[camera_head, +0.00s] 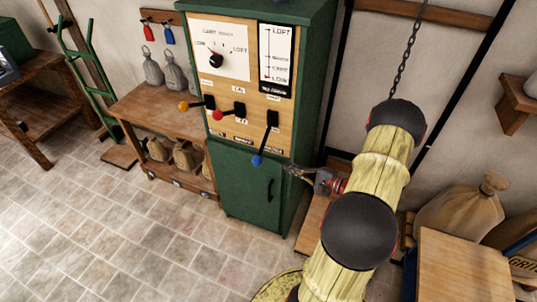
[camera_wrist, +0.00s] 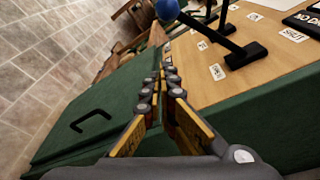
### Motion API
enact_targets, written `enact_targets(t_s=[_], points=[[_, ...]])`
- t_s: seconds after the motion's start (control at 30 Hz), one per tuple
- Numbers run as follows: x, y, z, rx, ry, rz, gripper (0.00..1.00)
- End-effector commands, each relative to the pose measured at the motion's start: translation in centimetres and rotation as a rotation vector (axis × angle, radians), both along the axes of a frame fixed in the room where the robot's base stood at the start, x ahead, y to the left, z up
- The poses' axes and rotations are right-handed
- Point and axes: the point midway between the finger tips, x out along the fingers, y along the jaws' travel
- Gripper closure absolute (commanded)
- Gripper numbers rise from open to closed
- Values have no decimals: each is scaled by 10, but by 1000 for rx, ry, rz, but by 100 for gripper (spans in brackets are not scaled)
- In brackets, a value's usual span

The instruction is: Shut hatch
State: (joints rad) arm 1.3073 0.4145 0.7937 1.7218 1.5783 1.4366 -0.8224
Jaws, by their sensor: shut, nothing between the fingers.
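The control cabinet (camera_head: 305,60) has a green housing and a wooden front panel. A black lever (camera_head: 272,125) with a blue ball knob (camera_head: 257,160) hangs down at the panel's right side. In the wrist view the lever (camera_wrist: 218,35) stands out from the panel, with its blue knob (camera_wrist: 167,9) just beyond my fingertips. A small label near it seems to read SHUT (camera_wrist: 293,34). My gripper (camera_head: 290,169) is shut and empty, just right of the knob; a gap shows in the wrist view (camera_wrist: 165,50). The green lower door (camera_head: 250,188) with a black handle looks closed.
Levers with orange (camera_head: 184,106) and red (camera_head: 218,115) knobs stick out left of the blue one. A dial (camera_head: 216,60) is above. A wooden bench (camera_head: 150,105) stands left, sacks (camera_head: 458,208) lie right. The tiled floor (camera_head: 130,240) in front is clear.

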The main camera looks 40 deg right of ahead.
Motion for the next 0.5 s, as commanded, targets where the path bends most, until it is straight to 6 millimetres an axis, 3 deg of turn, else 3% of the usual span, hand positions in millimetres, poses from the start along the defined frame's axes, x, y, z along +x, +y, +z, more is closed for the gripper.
enact_targets(t_s=[0.13,0.5], points=[[3,-8,12,-82,-64,-22,100],[3,-7,13,-111,-70,-15,100]])
